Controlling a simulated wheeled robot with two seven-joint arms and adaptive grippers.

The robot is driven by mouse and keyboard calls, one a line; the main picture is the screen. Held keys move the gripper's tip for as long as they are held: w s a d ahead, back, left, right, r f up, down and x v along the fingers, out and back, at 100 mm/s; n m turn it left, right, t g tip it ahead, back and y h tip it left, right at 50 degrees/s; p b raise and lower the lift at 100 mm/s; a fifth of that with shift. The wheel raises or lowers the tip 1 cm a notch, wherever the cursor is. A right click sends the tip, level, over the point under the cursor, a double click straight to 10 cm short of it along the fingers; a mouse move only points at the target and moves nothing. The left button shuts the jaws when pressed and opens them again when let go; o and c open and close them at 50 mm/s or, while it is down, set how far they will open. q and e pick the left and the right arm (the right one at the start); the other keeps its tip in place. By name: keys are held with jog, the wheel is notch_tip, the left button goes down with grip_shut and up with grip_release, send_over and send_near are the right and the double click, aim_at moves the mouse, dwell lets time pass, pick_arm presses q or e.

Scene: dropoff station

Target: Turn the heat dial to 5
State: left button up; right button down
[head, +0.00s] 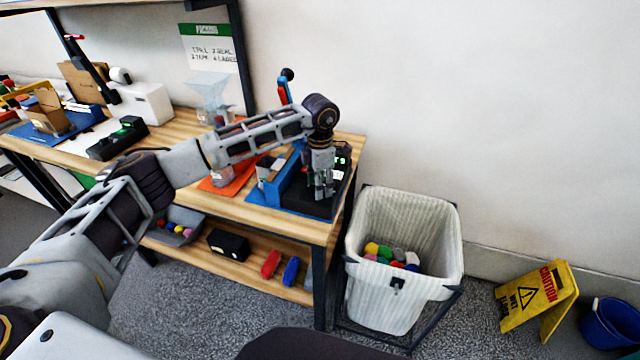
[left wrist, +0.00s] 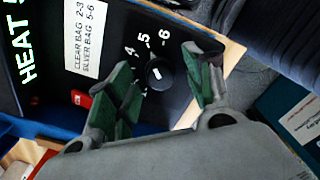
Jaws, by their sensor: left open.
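The heat dial (left wrist: 161,80) is a small round black knob with a white mark, on a black panel (left wrist: 110,28) with the numbers 4, 5 and 6 showing around it. Which number the mark points at is not clear. My left gripper (left wrist: 163,90) is open, with one green-padded finger on each side of the dial; I cannot tell whether they touch it. A lit display (left wrist: 28,55) reads HEAT, its digit cut off at the picture edge. In the head view my left gripper (head: 323,190) points down over the black device (head: 300,203). My right gripper is not in view.
A label (left wrist: 86,30) reads clear bag 2-3, silver bag 5-6. A red switch (left wrist: 80,98) sits beside the dial. The wooden bench (head: 225,205) holds an orange mat and other items left of the device. A white bin (head: 400,295) stands right of the bench.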

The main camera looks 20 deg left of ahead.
pick_arm(q)
notch_tip(320, 180, up, 12)
dwell(1.0)
dwell(0.3)
